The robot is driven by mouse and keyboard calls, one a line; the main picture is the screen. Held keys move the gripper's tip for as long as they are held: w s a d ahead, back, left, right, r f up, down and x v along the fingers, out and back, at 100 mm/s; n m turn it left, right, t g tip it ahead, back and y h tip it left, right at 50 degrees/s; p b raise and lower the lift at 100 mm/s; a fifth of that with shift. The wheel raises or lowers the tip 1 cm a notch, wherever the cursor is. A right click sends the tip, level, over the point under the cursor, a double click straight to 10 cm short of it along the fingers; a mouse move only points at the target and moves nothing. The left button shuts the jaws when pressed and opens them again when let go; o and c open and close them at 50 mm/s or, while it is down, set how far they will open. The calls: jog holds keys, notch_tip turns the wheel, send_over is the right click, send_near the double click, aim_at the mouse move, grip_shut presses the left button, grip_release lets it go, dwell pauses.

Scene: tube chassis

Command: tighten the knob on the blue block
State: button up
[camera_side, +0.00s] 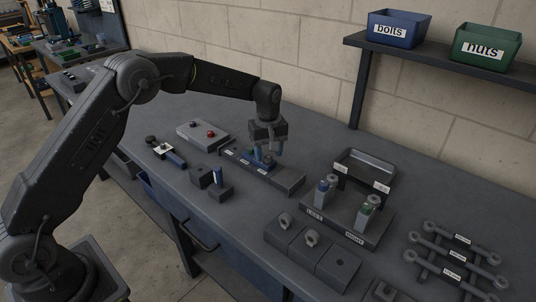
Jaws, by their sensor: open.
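My gripper (267,152) points straight down over a long dark rail-like fixture (289,183) in the middle of the bench. Its fingers are open. A small blue block (256,155) sits on the fixture right under and between the fingers. A small dark piece shows beside the blue block, low between the fingers. I cannot tell whether it is the knob, and I cannot tell whether the fingers touch anything. The fingers hide part of the block.
A grey plate with a red knob (211,134) lies behind left. Dark blocks (221,191) stand in front. A stand with blue and green tubes (366,214) is to the right, with linked rods (455,256) beyond. Bins labelled bolts (398,30) and nuts (486,47) sit on a shelf.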

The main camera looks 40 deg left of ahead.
jog(key=shift+f, duration=0.75)
jog(key=shift+c, duration=0.3)
jog(key=c, duration=0.9)
jog(key=shift+o, duration=0.2)
